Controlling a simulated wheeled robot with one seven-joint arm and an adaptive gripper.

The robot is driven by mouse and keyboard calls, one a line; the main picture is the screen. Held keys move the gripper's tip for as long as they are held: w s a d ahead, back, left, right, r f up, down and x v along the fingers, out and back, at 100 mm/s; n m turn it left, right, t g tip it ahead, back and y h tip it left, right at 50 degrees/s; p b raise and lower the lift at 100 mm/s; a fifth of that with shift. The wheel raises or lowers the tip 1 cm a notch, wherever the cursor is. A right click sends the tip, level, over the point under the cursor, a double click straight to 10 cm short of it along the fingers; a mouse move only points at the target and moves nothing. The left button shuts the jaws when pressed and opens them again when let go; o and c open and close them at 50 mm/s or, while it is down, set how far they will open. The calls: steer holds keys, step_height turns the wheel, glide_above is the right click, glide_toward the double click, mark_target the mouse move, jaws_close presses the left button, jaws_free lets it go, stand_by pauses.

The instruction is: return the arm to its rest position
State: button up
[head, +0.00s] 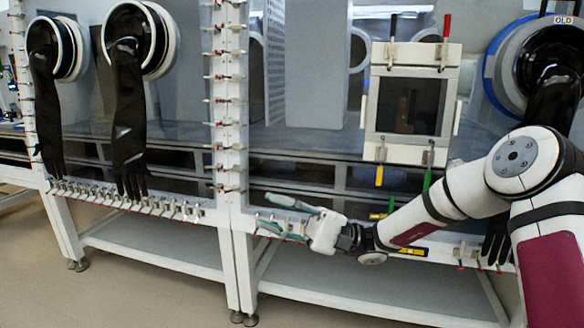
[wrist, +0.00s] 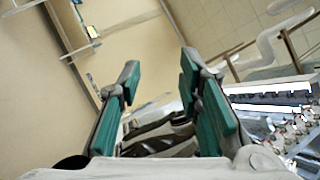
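My arm reaches in from the right side of the head view, bent at a large white joint, and extends leftward in front of the glovebox row. My gripper (head: 264,210) is at its end, in front of the lower edge of the glovebox (head: 229,110), just right of the white upright. Its teal fingers point left and are spread apart. In the wrist view the two fingers of my gripper (wrist: 158,72) stand well apart with nothing held between them. Whether the fingers touch the glovebox edge is unclear.
Black gloves (head: 127,110) hang from ports on the left. A square hatch (head: 409,105) with red-, black-, yellow- and green-handled clamps is above my forearm. A port marked OLD (head: 563,20) is at upper right. Clamps line the lower edge. Floor (head: 120,290) in front is clear.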

steer(key=s+d+f+n+g+h, duration=0.2)
steer(key=s+n+h, duration=0.1)
steer(key=s+h, duration=1.3)
steer(key=s+d+f+m+t+h, duration=0.2)
steer(key=s+d+t+h, duration=0.55)
steer(key=s+d, duration=1.25)
step_height(320, 180, up, 27)
steer(key=t+p, duration=0.4)
steer(key=p, duration=2)
steer(key=shift+w+f, duration=0.2)
steer(key=shift+w, duration=0.1)
